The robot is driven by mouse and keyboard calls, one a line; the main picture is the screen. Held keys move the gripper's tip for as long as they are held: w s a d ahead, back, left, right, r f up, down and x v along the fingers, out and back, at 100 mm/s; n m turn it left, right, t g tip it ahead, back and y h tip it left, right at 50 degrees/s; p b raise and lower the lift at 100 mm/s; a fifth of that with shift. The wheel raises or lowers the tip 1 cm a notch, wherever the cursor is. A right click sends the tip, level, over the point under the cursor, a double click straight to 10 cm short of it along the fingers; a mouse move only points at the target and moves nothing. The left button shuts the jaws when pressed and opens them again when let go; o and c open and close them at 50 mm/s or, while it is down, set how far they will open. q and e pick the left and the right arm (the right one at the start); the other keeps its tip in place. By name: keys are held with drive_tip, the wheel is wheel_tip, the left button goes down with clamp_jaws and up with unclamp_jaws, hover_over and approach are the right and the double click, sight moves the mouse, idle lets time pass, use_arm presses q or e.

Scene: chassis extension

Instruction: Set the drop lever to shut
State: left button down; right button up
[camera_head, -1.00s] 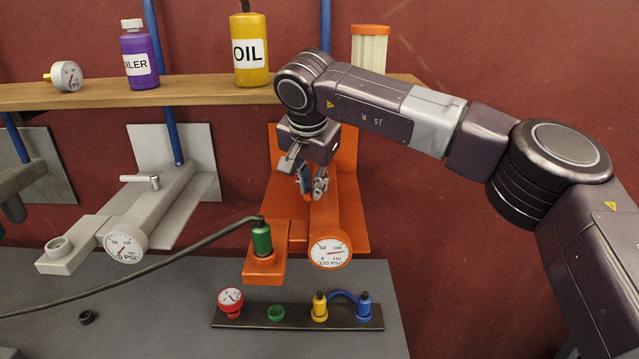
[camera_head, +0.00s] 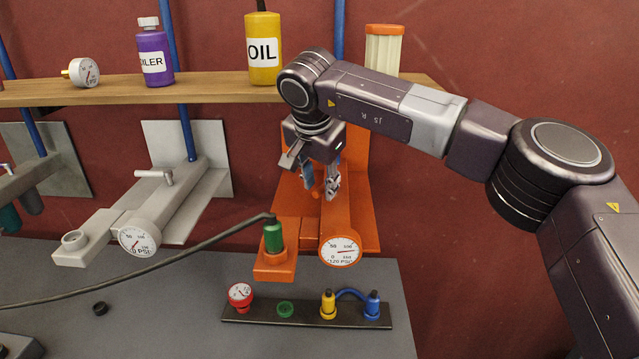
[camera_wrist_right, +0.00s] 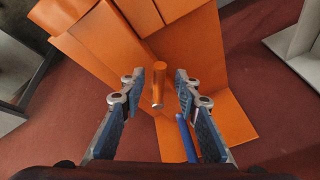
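My right gripper (camera_head: 320,188) is over the upper part of this unit, pointing down. In the right wrist view a short orange lever or peg (camera_wrist_right: 158,84) stands between the open fingers, with a gap on both sides. The gripper hides most of the lever in the head view, so its setting cannot be read there. My left gripper is not in view.
A grey unit (camera_head: 172,205) with its own lever (camera_head: 155,175) stands to the left. A wooden shelf (camera_head: 200,92) with bottles runs above. A dark strip (camera_head: 258,311) with coloured fittings lies in front. The black hose (camera_head: 150,280) crosses the bench.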

drive_tip(key=v, duration=1.2)
drive_tip(key=shift+c, duration=0.3)
